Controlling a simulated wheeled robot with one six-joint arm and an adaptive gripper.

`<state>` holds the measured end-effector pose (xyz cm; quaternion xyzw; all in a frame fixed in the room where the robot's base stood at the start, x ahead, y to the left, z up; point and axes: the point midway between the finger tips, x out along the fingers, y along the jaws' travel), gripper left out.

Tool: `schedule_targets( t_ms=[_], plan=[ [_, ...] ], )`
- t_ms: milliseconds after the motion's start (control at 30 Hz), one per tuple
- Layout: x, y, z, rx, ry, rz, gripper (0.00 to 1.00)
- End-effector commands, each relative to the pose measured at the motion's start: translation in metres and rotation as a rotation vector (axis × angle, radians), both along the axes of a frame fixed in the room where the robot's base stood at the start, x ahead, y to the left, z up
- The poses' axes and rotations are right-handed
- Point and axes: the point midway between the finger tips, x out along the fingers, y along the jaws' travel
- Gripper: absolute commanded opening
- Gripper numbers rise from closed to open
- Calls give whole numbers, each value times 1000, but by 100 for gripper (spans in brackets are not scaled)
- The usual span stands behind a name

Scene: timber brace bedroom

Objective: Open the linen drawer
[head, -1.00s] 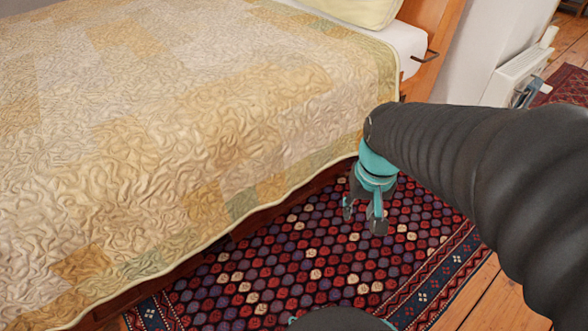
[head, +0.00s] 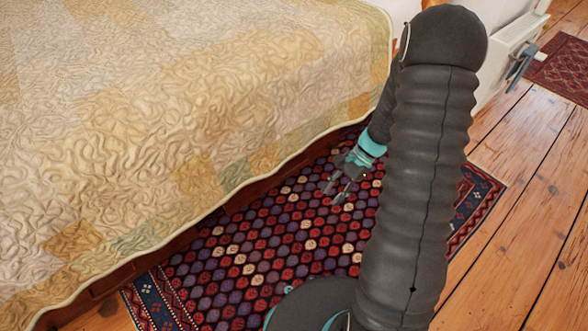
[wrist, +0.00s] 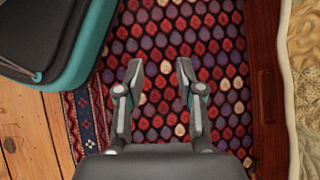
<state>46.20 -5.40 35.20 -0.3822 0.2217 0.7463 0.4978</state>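The bed's low reddish-brown wooden side (head: 108,288) shows as a narrow strip under the quilt's edge in the head view. In the wrist view this wooden front (wrist: 262,135) runs upright at the right, with a darker patch (wrist: 267,95) that may be a handle or recess. I cannot tell the drawer's outline; no open gap shows.
A pale quilt (head: 200,110) hangs over the bed's edge, above the wooden side. A dark patterned rug (head: 240,255) lies beside the bed, with bare floorboards (head: 530,200) to the right. A white radiator (head: 505,60) stands at the back right.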

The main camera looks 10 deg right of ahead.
Motion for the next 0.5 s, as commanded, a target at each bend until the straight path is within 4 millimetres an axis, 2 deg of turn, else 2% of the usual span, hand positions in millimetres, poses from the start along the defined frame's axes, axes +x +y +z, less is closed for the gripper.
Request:
schedule_targets(
  t_ms=[33, 500],
  plan=[
    [5, -1, -19, 26, 46, -66, 37],
    [59, -1, -160, 268, 521, -768, 37]
  ],
)
